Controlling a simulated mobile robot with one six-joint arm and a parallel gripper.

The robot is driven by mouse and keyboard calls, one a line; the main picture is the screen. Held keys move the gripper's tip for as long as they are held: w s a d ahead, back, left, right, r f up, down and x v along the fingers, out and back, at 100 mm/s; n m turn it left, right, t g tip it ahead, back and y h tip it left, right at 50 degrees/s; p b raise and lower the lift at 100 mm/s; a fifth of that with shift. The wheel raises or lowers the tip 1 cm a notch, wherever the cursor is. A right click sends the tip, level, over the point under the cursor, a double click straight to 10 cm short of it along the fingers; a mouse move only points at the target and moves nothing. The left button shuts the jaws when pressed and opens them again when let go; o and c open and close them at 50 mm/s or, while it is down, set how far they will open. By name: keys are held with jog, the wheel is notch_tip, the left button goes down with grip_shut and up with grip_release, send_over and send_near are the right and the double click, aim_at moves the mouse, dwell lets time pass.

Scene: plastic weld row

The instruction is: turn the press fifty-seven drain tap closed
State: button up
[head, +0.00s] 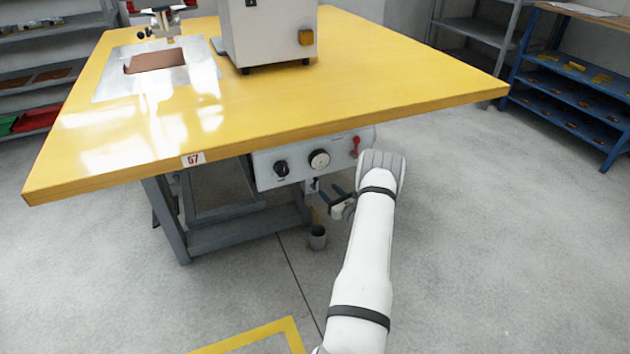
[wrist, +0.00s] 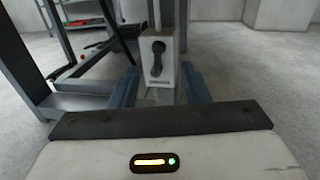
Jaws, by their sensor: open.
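The drain tap (head: 313,185) shows in the head view as a small dark lever under the front panel of press 57. In the wrist view, what looks like this tap (wrist: 157,58) is a black lever on a pale box, pivot at the top and handle hanging roughly straight down. My gripper (head: 334,196) is in front of the panel's underside, just right of and below the tap. Its blue fingers (wrist: 159,72) are open, one on each side of the lever in the picture, with nothing between them. Whether they touch the lever cannot be told.
The yellow table (head: 400,92) with its 57 plate (head: 193,159) overhangs the panel (head: 335,157), which carries a black knob, a dial and a red lever (head: 356,145). A grey cup (head: 318,238) stands on the floor below. Open floor lies to the right.

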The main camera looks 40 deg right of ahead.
aim_at(315, 181)
jog(key=w+b, duration=0.2)
jog(key=w, duration=0.5)
jog(key=shift+c, duration=0.5)
grip_shut()
jog(key=shift+w+a+r+n+b, duration=0.1)
jog(key=shift+a+n+b, duration=0.25)
jog(key=shift+n, duration=0.85)
jog(key=shift+o, duration=0.5)
grip_release()
